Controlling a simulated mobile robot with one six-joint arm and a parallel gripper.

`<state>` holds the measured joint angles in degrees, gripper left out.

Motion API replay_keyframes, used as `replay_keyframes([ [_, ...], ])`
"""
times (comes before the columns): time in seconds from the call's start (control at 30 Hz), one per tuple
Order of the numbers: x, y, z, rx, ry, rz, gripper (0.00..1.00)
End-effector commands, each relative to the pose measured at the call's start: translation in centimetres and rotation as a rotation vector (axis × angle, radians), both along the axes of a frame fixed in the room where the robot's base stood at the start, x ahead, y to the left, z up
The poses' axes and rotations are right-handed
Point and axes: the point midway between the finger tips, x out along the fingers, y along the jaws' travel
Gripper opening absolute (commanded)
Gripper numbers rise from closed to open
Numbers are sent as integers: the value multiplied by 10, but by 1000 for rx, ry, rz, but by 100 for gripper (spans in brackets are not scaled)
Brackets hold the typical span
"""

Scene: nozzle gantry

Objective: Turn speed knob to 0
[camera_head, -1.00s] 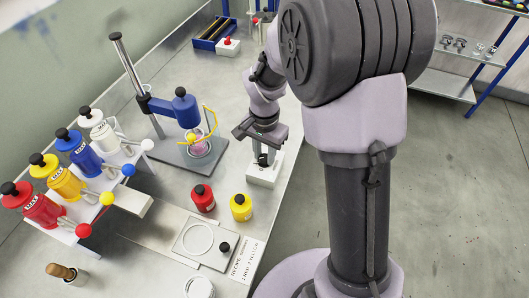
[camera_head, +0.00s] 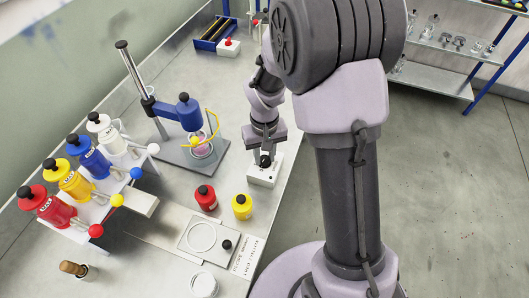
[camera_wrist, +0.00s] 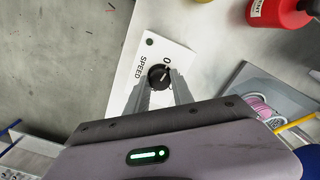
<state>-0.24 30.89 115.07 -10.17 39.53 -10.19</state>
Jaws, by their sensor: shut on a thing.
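The speed knob is a black round knob (camera_wrist: 157,77) on a white box (camera_head: 262,177) that stands near the right edge of the bench. In the wrist view the box's top (camera_wrist: 138,62) bears the word SPEED and a 0 close to the knob. A pale pointer line on the knob seems to aim towards the 0, but it is too small to tell exactly. My gripper (camera_wrist: 157,91) is shut on the knob, one finger on each side. In the head view my gripper (camera_head: 265,152) reaches down onto the box from above.
A stirrer stand with a blue head (camera_head: 190,112) is left of the box.

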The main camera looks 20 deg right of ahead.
Motion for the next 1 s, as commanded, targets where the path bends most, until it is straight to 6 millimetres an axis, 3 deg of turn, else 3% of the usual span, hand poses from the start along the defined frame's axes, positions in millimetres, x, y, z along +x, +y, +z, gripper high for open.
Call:
replay_keyframes([
  [0.4,0,0,1,0,-1,152,0],
  [0.9,0,0,0,0,-1,169,0],
  [0.93,0,0,0,0,-1,169,30],
  [1.0,0,0,0,0,-1,169,44],
])
